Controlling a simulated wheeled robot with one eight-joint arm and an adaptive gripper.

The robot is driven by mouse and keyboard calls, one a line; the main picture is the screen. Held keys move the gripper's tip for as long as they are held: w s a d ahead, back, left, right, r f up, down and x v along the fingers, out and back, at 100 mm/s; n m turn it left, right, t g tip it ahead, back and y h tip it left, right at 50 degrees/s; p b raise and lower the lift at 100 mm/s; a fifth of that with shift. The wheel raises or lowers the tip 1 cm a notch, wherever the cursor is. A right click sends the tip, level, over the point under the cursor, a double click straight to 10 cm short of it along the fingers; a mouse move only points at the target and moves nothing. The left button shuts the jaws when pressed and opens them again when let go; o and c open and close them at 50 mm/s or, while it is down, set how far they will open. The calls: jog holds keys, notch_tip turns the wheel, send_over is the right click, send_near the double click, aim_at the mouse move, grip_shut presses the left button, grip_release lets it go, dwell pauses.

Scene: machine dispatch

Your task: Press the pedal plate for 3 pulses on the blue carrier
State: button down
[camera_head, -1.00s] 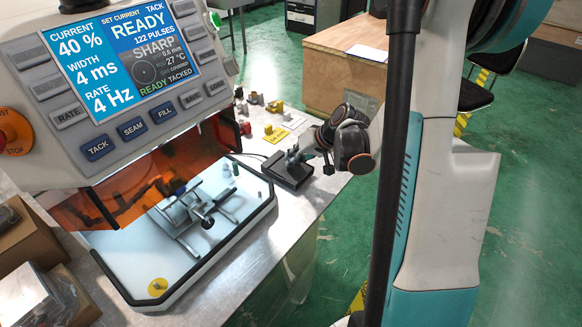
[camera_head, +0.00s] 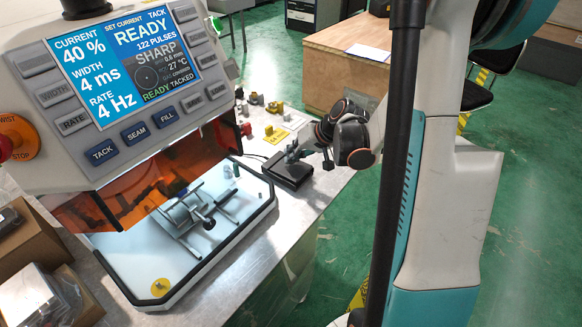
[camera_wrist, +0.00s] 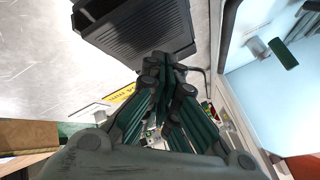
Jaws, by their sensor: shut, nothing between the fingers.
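The black pedal (camera_head: 287,175) lies on the metal bench, right of the machine. In the wrist view its ribbed plate (camera_wrist: 135,32) fills the top middle. My gripper (camera_head: 293,154) is over the pedal's far part, fingers together and empty. In the wrist view the fingertips (camera_wrist: 166,60) overlap the plate's near edge; I cannot tell if they touch it. The machine's display (camera_head: 125,60) reads READY, 122 pulses, 40 %, 4 ms, 4 Hz, and READY TACKED at the bottom. A clamp fixture (camera_head: 190,218) stands in the lit chamber. I cannot make out a blue carrier.
The machine's chamber edge (camera_head: 215,252) is left of the pedal. Several small parts and a yellow label (camera_head: 276,136) lie behind the pedal. Cardboard boxes (camera_head: 35,255) stand at the left. A wooden cabinet (camera_head: 345,60) stands beyond the bench.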

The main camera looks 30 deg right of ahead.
jog(key=shift+r, duration=0.15)
jog(key=shift+w+a+r+p, duration=0.1)
jog(key=shift+r+p, duration=0.8)
jog(key=shift+r, duration=0.3)
jog(key=shift+w+r+p, duration=0.1)
jog(key=shift+r+p, duration=0.8)
jog(key=shift+r, duration=0.3)
